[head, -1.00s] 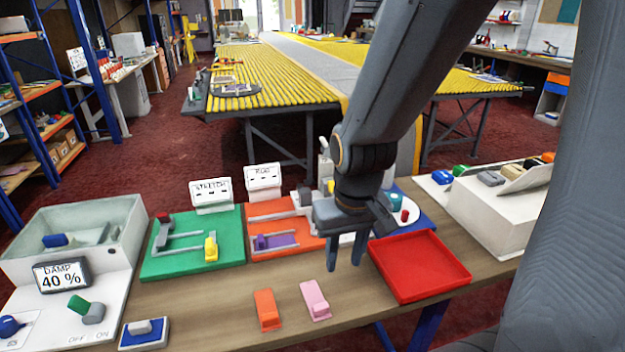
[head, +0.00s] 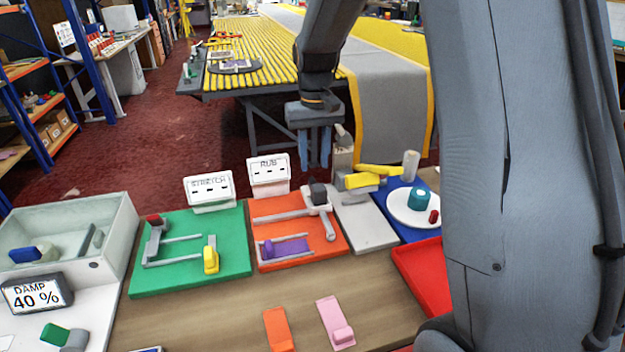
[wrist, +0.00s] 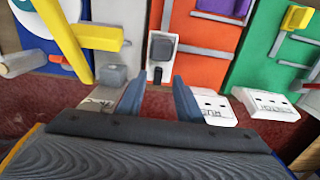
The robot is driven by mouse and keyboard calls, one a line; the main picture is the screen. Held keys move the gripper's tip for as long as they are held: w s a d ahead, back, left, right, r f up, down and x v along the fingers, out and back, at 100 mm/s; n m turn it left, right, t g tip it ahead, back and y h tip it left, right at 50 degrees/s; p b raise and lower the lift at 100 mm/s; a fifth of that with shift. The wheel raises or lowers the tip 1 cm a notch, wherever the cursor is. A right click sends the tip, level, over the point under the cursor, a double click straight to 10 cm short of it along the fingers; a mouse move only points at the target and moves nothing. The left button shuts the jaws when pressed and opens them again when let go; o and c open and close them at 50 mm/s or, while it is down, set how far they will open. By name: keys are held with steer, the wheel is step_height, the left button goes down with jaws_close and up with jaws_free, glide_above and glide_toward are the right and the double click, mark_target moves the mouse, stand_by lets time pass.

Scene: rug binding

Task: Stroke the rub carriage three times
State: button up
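A purple block (head: 269,248) sits on a purple strip at the near left. My gripper (head: 314,166) is open and empty, pointing down, higher than the board and by its far edge. In the wrist view, the dark knob (wrist: 161,47) lies ahead of the gap between my open fingers (wrist: 158,98), apart from them.
Left of the board is the green stretch board (head: 190,277). To its right are a grey plate with a yellow lever (head: 362,180) and a blue board with a white disc (head: 400,215). Orange (head: 278,329) and pink (head: 335,322) pieces lie in front, beside a red tray (head: 420,275).

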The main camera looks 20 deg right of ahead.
mark_target(312, 180)
steer(key=shift+w+f, duration=0.1)
steer(key=shift+w, duration=1.05)
steer(key=shift+d+f+p, duration=0.1)
steer(key=shift+f+p, duration=0.85)
steer(key=shift+f, duration=2.85)
jaws_close()
